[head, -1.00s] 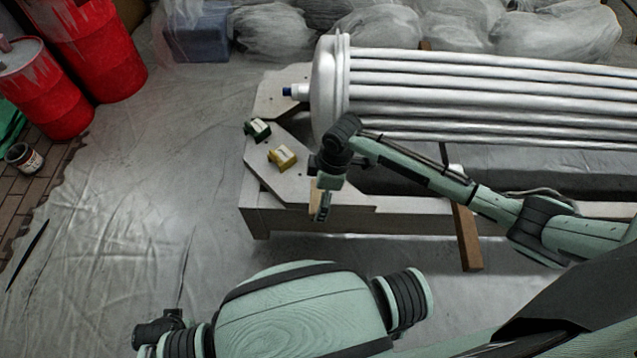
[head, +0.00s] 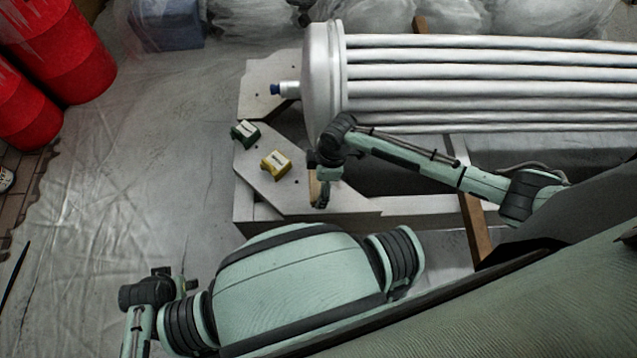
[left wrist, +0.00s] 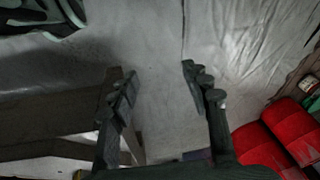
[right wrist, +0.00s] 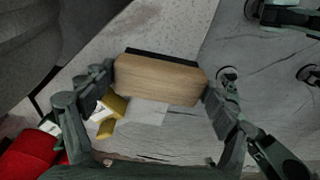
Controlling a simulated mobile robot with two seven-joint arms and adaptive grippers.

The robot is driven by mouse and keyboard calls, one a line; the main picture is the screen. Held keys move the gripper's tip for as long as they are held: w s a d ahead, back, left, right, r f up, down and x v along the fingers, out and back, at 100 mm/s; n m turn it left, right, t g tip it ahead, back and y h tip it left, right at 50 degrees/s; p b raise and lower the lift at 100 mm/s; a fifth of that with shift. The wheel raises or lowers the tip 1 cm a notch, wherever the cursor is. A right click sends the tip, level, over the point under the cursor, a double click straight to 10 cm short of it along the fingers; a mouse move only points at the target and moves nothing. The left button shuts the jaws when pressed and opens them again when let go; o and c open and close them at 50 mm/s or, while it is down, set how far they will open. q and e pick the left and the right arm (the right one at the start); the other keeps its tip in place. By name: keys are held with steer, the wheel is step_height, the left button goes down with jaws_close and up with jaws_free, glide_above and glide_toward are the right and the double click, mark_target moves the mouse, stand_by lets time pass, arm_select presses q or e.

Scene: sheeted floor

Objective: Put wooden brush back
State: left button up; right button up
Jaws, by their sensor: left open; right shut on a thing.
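The wooden brush (right wrist: 160,82) has a tan block body with a dark strip along its far edge. My right gripper (right wrist: 163,90) is shut on it, one finger at each end, in the right wrist view. In the head view the right gripper (head: 321,193) is over the front part of the low grey bench (head: 350,208), and a tan sliver of the brush (head: 312,183) shows beside it. I cannot tell if the brush touches the bench. My left gripper (left wrist: 160,85) is open and empty above the sheeted floor; its arm shows at the lower left of the head view.
A yellow block (head: 276,164) and a green block (head: 245,133) sit on the bench's left end. A large ribbed metal cylinder (head: 480,80) lies behind my right arm. Red drums (head: 60,50) stand at the upper left. The sheeted floor (head: 130,180) left of the bench is clear.

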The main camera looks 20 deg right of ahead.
step_height(320, 180, down, 3)
steer(key=shift+r+b, duration=0.15)
steer(key=shift+b, duration=1.05)
arm_select(q)
step_height(320, 180, up, 7)
steer(key=w, duration=0.2)
arm_select(e)
steer(key=shift+w, duration=0.1)
arm_select(q)
steer(key=shift+w+f, duration=0.1)
arm_select(e)
steer(key=o, duration=1)
steer(key=shift+r, duration=0.1)
arm_select(q)
steer(key=f, duration=0.1)
steer(key=f+p, duration=0.1)
steer(key=f, duration=0.1)
steer(key=f+p, duration=0.1)
steer(key=shift+s+d+f, duration=0.15)
steer(key=shift+s+f, duration=0.1)
steer(key=shift+s, duration=0.05)
arm_select(e)
steer(key=r, duration=0.4)
steer(key=d+r, duration=0.1)
steer(key=r, duration=0.6)
steer(key=shift+s+d+r, duration=0.3)
steer(key=shift+d+r, duration=0.05)
